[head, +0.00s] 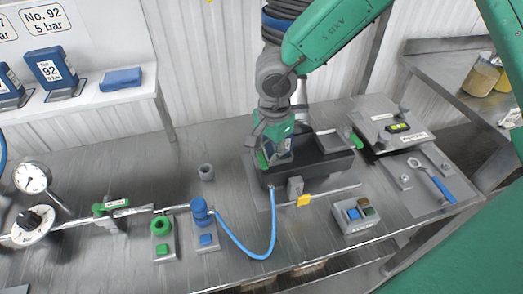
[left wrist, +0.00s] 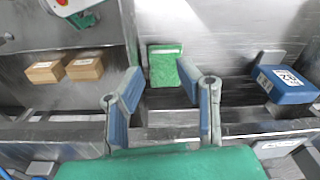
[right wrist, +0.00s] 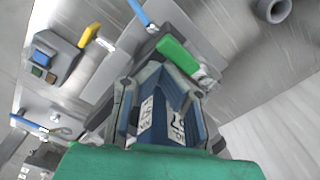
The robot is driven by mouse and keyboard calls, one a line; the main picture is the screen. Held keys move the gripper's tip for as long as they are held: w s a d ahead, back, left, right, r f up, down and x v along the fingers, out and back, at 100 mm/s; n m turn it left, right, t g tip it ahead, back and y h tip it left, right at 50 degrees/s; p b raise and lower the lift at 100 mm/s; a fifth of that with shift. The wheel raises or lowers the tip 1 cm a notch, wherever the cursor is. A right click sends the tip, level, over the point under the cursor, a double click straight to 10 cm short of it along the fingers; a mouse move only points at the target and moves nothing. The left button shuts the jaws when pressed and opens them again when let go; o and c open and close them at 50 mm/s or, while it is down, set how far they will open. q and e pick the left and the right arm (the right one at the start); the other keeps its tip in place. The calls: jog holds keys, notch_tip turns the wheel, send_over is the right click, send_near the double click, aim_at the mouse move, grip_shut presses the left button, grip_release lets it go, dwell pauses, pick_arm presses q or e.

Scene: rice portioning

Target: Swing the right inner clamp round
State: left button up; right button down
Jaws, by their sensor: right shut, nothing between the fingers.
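A dark fixture block (head: 330,158) stands on the metal bench. A green clamp handle (head: 357,140) shows at its right end. Another green clamp piece (head: 262,160) shows at its left end, beside my right gripper (head: 277,160). In the right wrist view a green clamp handle (right wrist: 178,54) lies just beyond the fingertips of my right gripper (right wrist: 160,76); I cannot tell whether they touch. The right gripper is shut and empty, pointing down at the fixture. Blue faces with white labels (right wrist: 147,118) show around its fingers. My left gripper (left wrist: 163,92) is open and empty, in the left wrist view only.
A blue hose (head: 268,248) loops in front of the fixture. A button box (head: 357,215) and a wrench (head: 432,180) lie to the right. A gauge (head: 32,178) and pipe run left. The left wrist view shows a green block (left wrist: 164,66), a blue block (left wrist: 286,84) and brown boxes (left wrist: 84,66).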

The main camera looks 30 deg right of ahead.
aim_at(259, 155)
jog(key=shift+a+r, duration=0.1)
jog(key=shift+a, duration=0.5)
jog(key=shift+w+a, duration=0.1)
jog(key=shift+a, duration=0.3)
jog(key=shift+d, duration=0.3)
jog(key=shift+w+p, duration=0.15)
jog(key=shift+p, duration=0.15)
jog(key=shift+w+a, duration=0.2)
jog(key=shift+a, duration=0.6)
pick_arm(q)
notch_tip(259, 155, up, 2)
jog(key=shift+p, duration=0.65)
pick_arm(e)
jog(key=shift+w+a, duration=0.2)
jog(key=shift+a, duration=0.65)
